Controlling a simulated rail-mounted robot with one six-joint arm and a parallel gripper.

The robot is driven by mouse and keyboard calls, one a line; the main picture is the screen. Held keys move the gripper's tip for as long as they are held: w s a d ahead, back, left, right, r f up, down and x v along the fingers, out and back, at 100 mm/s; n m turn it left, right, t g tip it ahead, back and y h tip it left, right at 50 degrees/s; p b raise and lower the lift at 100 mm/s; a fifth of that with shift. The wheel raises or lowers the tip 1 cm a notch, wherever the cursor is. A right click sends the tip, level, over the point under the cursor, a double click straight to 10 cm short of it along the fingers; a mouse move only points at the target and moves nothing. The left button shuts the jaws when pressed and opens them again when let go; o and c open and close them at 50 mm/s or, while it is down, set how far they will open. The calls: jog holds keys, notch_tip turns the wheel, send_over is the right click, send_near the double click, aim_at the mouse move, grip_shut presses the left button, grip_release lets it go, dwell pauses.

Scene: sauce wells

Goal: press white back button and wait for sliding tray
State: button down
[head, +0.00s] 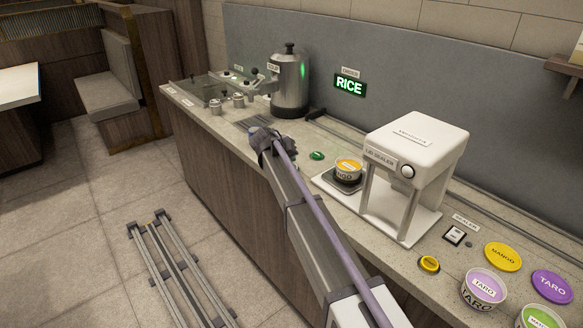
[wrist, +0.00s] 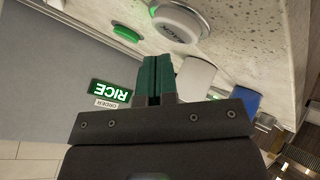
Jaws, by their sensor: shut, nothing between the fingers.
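In the wrist view a round white button (wrist: 178,22) in a grey ring, with dark lettering I cannot read surely, sits on the speckled counter just past my fingertips. My gripper (wrist: 158,60) is shut and empty, its green finger pads together. A gap or contact with the button cannot be judged. In the head view my gripper (head: 258,133) is over the counter left of the sealer, and that white button is not visible there. A dark tray (head: 341,186) at the left side of the white lid sealer (head: 418,140) holds a yellow-lidded cup (head: 348,168).
A green button (head: 317,155) lies between my gripper and the tray. A metal pot (head: 289,85) stands behind left. A lit RICE sign (head: 349,86) is on the wall. A yellow button (head: 429,264), lids (head: 503,257) and cups (head: 484,290) are at the right.

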dwell(0.6)
jog(key=shift+f+b, duration=0.4)
jog(key=shift+f, duration=0.05)
